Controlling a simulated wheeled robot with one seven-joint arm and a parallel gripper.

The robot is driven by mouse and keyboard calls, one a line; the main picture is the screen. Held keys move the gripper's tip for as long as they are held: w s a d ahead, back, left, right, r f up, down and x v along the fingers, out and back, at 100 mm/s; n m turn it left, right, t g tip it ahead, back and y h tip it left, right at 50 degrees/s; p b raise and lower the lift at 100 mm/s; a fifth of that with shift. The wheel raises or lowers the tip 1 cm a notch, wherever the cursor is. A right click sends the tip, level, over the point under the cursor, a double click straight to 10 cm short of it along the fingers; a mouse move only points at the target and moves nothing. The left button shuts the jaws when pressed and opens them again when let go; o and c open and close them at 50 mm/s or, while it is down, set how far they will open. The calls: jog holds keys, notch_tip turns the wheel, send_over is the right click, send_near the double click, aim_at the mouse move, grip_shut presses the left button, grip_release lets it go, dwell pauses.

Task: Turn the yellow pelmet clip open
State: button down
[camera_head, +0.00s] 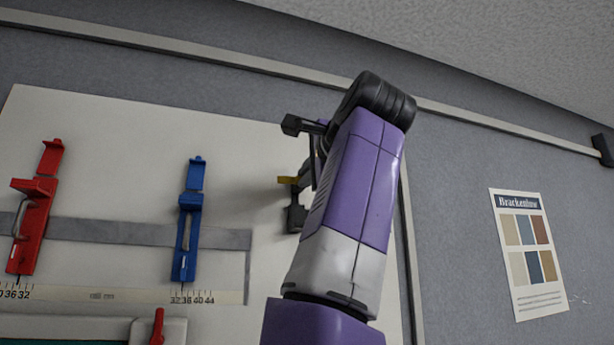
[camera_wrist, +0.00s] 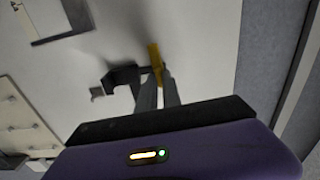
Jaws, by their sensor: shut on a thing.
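The yellow pelmet clip (camera_head: 287,180) shows as a small yellow piece on the pale board, just left of my arm in the head view. In the wrist view the yellow clip (camera_wrist: 154,55) stands between the tips of my gripper (camera_wrist: 158,80). My gripper is shut on it. A dark bracket (camera_head: 296,216) sits just below the clip in the head view, and it also shows left of the fingers in the wrist view (camera_wrist: 122,76). My arm hides my gripper and part of the clip in the head view, so the clip's exact angle is hard to tell.
A red clip (camera_head: 33,220) and a blue clip (camera_head: 187,228) are mounted on the board (camera_head: 110,135) to the left, above a numbered scale (camera_head: 110,295). A small red lever (camera_head: 157,327) is at the bottom. A Brackenlow swatch poster (camera_head: 530,255) hangs right on the grey wall.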

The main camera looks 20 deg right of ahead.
jog(key=shift+d+m, duration=0.1)
jog(key=shift+m, duration=0.3)
jog(key=c, duration=1.5)
grip_release()
jog(key=shift+s, duration=0.1)
jog(key=s+b, duration=0.3)
jog(key=s, duration=0.4)
jog(key=shift+s, duration=0.35)
